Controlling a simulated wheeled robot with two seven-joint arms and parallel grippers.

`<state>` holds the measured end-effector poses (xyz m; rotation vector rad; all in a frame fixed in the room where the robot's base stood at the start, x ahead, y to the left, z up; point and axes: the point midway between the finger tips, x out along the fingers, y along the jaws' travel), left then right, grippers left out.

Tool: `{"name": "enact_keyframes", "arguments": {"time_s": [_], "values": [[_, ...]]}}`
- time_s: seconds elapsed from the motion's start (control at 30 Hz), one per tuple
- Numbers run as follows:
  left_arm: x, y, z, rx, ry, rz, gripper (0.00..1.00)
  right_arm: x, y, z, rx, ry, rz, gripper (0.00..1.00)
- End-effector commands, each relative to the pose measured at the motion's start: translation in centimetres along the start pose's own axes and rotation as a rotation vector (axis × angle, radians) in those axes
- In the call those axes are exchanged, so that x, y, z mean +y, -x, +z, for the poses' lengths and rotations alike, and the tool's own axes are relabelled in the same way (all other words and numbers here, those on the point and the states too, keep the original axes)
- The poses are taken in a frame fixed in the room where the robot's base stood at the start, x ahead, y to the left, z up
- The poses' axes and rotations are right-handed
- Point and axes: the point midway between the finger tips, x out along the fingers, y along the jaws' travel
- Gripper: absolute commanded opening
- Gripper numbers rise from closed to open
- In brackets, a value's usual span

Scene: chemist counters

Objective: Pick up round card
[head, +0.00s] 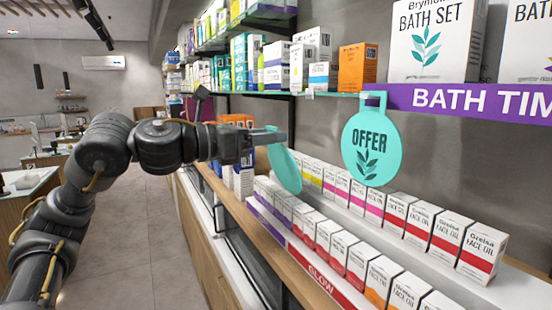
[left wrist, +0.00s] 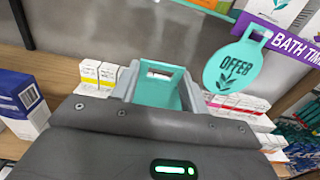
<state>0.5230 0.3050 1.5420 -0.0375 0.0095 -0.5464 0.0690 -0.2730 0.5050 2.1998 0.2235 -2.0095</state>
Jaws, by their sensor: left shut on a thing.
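A teal round card (head: 285,170) is held by its narrow top tab in my left gripper (head: 270,138), which is shut on it. The card hangs below the fingers, turned nearly edge-on to the head view, in front of the shelf. In the left wrist view the held card (left wrist: 156,92) shows between the fingers, mostly hidden by the gripper. A second teal round card (head: 371,150) with the word OFFER and a leaf hangs from the upper shelf edge, apart from the gripper; it also shows in the left wrist view (left wrist: 232,70). My right gripper is in neither view.
Several face oil boxes (head: 420,222) stand in rows on the lower stepped shelf. Bath set boxes (head: 434,38) stand on the upper shelf above a purple strip (head: 485,102). Blue boxes (left wrist: 22,100) are left of the gripper. The aisle floor (head: 150,235) is clear.

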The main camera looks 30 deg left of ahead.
Motion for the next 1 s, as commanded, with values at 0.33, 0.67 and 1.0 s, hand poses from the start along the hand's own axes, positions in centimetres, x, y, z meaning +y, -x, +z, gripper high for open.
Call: {"name": "enact_keyframes", "arguments": {"time_s": [0.33, 0.67, 1.0], "values": [[0.2, 8.0, -0.7, -0.001, -0.002, 0.008, 0.08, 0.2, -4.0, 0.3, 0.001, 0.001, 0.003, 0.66], [0.1, 12.2, -0.5, 0.002, 0.0, 0.005, 0.08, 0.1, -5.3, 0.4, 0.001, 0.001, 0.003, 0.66], [0.0, 12.8, -0.3, 0.002, -0.001, 0.003, 0.08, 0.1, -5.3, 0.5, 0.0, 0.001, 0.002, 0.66]]}}
